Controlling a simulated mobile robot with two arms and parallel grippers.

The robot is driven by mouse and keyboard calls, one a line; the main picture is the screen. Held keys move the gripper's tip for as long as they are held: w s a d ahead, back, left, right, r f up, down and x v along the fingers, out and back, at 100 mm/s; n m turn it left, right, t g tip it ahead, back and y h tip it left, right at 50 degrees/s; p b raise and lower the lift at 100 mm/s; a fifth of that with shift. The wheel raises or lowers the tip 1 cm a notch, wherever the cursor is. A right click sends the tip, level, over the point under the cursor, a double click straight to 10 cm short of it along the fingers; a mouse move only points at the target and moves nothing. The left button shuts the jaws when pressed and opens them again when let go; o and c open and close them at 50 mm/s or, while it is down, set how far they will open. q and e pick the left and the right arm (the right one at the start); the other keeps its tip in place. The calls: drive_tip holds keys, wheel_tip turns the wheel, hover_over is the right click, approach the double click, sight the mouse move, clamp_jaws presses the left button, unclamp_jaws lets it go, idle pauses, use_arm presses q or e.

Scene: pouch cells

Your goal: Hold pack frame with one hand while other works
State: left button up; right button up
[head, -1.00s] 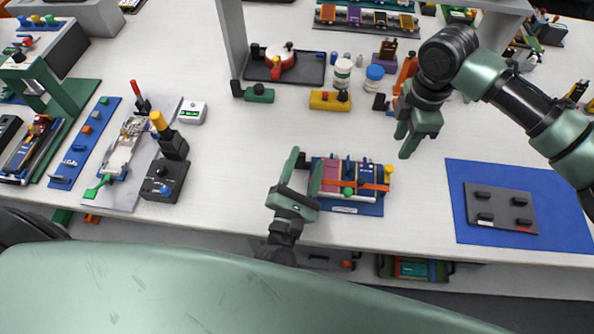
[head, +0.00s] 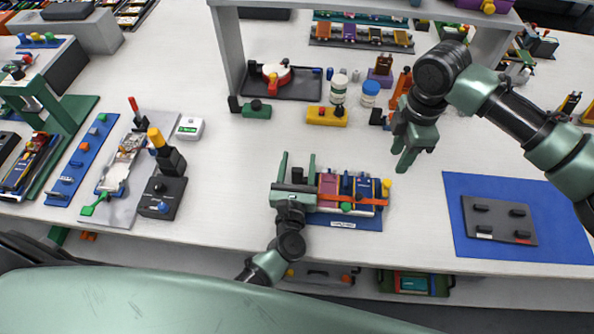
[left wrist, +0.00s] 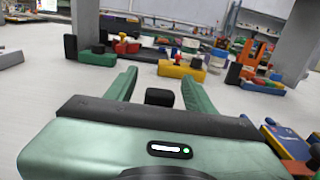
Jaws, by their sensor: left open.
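The pack frame (head: 342,222) lies near the table's front edge in the head view. It has a blue base, red and blue cells, an orange bar across them and a yellow knob at its right end. Its corner also shows at the lower right of the left wrist view (left wrist: 275,142). My left gripper (head: 298,160) is open at the frame's left end. A black block (left wrist: 160,97) stands between its spread fingers, with gaps at both sides. My right gripper (head: 408,155) hangs empty above the table, behind and right of the frame; its jaw gap is unclear.
A blue mat (head: 465,240) with a dark plate (head: 498,219) lies to the right. A yellow block (head: 326,116), white jars and a dark tray (head: 300,88) stand behind. A black box (head: 162,198) with a lever is to the left. The table between is clear.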

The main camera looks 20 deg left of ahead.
use_arm(q)
drive_tip(key=shift+w, duration=0.1)
clamp_jaws()
idle(0.3)
use_arm(e)
drive_tip(key=shift+w+a+f+m, duration=0.1)
drive_tip(key=shift+m, duration=0.2)
clamp_jaws()
drive_tip(key=shift+w+f+m+t+y, duration=0.15)
drive_tip(key=shift+w+f+m+y, duration=0.3)
drive_tip(key=shift+f+m, duration=1)
drive_tip(key=shift+w+f+m+t+y, duration=0.15)
drive_tip(key=shift+w+f+m, duration=0.6)
drive_tip(key=shift+f, duration=1.15)
drive_tip(key=shift+w+f+m+t+y, duration=0.1)
drive_tip(key=shift+w+f+m+y, duration=0.3)
drive_tip(key=shift+f+m, duration=1.1)
